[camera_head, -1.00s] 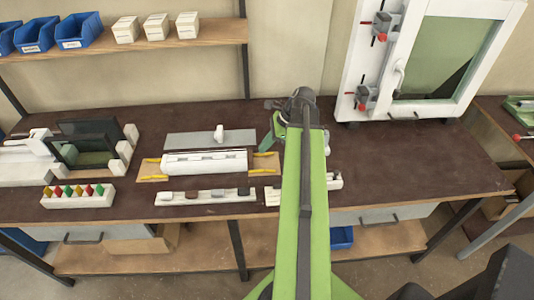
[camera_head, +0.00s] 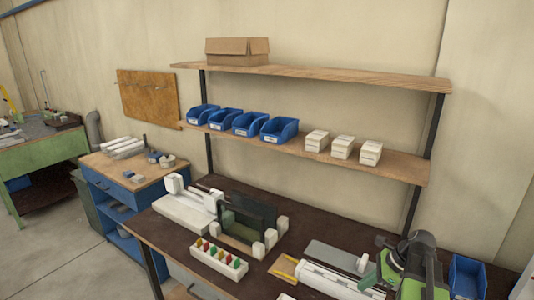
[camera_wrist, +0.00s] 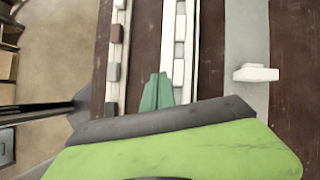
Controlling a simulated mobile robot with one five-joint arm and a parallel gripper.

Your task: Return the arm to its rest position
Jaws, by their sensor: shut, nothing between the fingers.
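My gripper (camera_head: 369,278) shows at the lower right of the head view, beside the white profile clamp (camera_head: 325,280) on the bench. Its two green fingers also show in the wrist view (camera_wrist: 157,92), pressed together with nothing between them. My dark wrist and green arm are partly cut off by the bottom edge of the head view. In the wrist view the fingertips are near a long white profile with light blocks (camera_wrist: 179,60); whether they touch it cannot be told.
A row of small blocks on a white strip (camera_wrist: 114,60) lies left of the fingers. A grey plate (camera_wrist: 248,40) with a white handle (camera_wrist: 256,73) lies to the right. A blue bin (camera_head: 467,276) stands right of my arm. A shelf (camera_head: 400,165) with bins and boxes hangs behind.

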